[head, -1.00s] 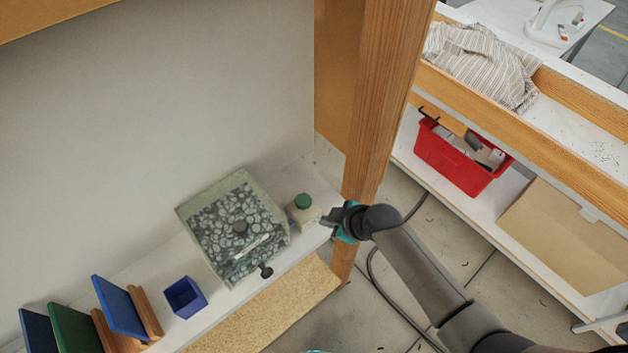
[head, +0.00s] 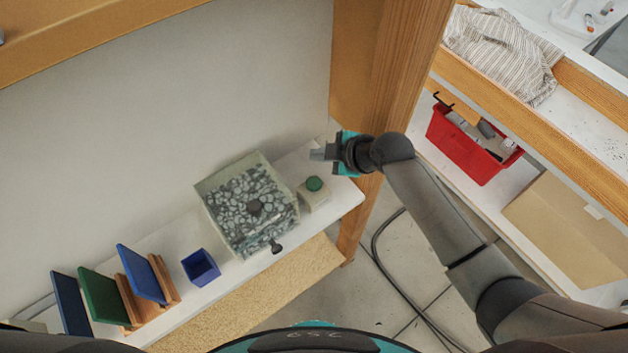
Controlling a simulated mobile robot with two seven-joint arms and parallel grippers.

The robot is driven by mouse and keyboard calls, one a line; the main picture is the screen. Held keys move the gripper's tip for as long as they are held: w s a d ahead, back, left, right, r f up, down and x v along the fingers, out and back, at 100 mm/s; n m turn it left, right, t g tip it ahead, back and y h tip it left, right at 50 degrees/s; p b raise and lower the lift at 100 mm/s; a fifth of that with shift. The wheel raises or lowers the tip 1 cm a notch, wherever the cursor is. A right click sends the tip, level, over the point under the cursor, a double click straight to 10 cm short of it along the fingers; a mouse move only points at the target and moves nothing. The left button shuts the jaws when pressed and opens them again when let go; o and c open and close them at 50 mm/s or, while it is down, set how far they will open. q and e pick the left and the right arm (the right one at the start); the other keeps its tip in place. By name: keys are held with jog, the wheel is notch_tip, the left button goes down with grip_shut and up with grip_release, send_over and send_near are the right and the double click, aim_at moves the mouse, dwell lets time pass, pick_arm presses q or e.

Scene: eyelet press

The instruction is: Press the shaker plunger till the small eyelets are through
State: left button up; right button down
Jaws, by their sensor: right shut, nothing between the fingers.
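A clear-topped box (head: 226,205) full of grey ring-shaped eyelets stands on the white shelf, with a dark round knob (head: 255,207) on top and another dark knob (head: 276,247) at its front. Just right of it is a small cream block with a green button (head: 315,184) on top, which looks like the plunger. My right gripper (head: 317,154) is shut and empty. It points left, behind the green button in the picture and apart from it. The button is uncovered. My left gripper is out of view.
A blue open cup (head: 201,268) and upright blue and green panels (head: 101,295) in wooden holders stand left on the white shelf (head: 225,288). A wooden post (head: 392,75) rises beside my right arm. A red bin (head: 465,150) sits on the right-hand bench.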

jog(key=b, duration=0.7)
send_over(316, 183)
jog(key=f, duration=0.7)
jog(key=shift+s+d+f, duration=0.25)
jog(key=shift+d, duration=0.05)
jog(key=shift+f+b, duration=0.45)
jog(key=shift+f, duration=0.15)
dwell(0.6)
jog(key=shift+f+b, duration=0.3)
jog(key=shift+f, duration=0.15)
jog(key=shift+f+b, duration=1.05)
jog(key=shift+f, duration=0.2)
dwell(1.0)
dwell(0.3)
jog(key=shift+r+p, duration=1.6)
jog(key=shift+r, duration=0.1)
jog(key=shift+r, duration=0.1)
